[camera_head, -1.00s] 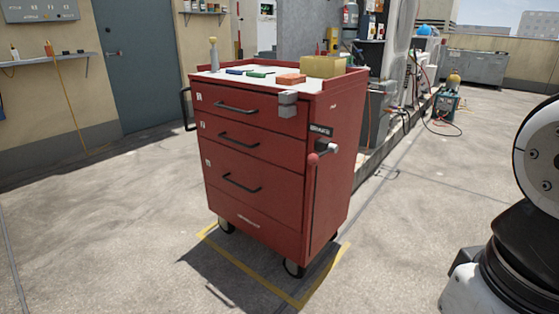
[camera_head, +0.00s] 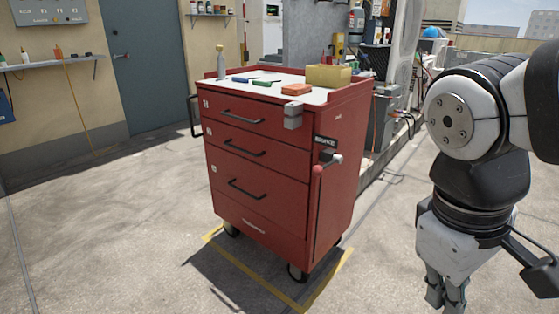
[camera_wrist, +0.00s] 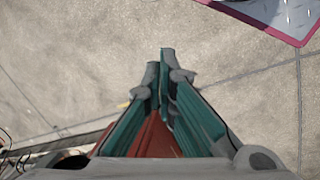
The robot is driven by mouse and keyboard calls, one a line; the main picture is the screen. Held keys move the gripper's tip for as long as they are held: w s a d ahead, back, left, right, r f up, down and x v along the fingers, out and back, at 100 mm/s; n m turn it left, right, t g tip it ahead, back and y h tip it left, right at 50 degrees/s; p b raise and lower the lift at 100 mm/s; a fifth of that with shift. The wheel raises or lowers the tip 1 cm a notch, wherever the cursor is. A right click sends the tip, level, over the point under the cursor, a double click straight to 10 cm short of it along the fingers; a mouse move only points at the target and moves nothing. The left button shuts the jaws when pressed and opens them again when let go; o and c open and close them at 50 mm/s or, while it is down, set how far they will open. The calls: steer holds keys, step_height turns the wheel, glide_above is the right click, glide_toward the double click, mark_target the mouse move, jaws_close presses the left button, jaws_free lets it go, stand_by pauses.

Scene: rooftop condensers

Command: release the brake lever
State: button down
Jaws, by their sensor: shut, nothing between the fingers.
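The brake lever (camera_head: 318,171) is on the right side face of the red tool cart (camera_head: 333,215), just below a dark brake label (camera_head: 325,142). Its red end is beside a light grey pivot (camera_head: 331,157). My gripper (camera_head: 445,302) hangs pointing down at the lower right of the head view, well to the right of the lever and apart from the cart. In the wrist view its fingers (camera_wrist: 160,62) are close together, with nothing seen held, over bare concrete. The lever cannot be made out in the wrist view.
The cart top holds a bottle (camera_head: 221,62), an orange block (camera_head: 296,89) and a yellow box (camera_head: 328,77). A grey block (camera_head: 292,115) is at its front corner. Yellow floor lines (camera_head: 325,286) run around the wheels. Concrete floor between cart and arm is clear.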

steer(key=w+a+r+n+t+h+p, duration=0.15)
steer(key=w+n+p, duration=0.4)
steer(key=w, duration=0.55)
steer(key=w+a+r+n+t+h+p, duration=0.1)
steer(key=w+r+n+h+p, duration=0.2)
steer(key=w+n, duration=0.6)
steer(key=w+a+f+n+t+p, duration=0.3)
steer(key=w+a+f+n+p, duration=0.5)
steer(key=w+a+f+n, duration=0.2)
steer(key=w+a, duration=0.2)
steer(key=w, duration=0.1)
steer(key=shift+w+a+n, duration=0.15)
steer(key=shift+w+n, duration=0.15)
steer(key=shift+n, duration=0.05)
steer(key=w+d+f+b, duration=0.2)
steer(key=w+d+f, duration=0.1)
steer(key=w+d, duration=0.3)
steer(key=shift+w+f, duration=0.15)
steer(key=shift+f, duration=0.1)
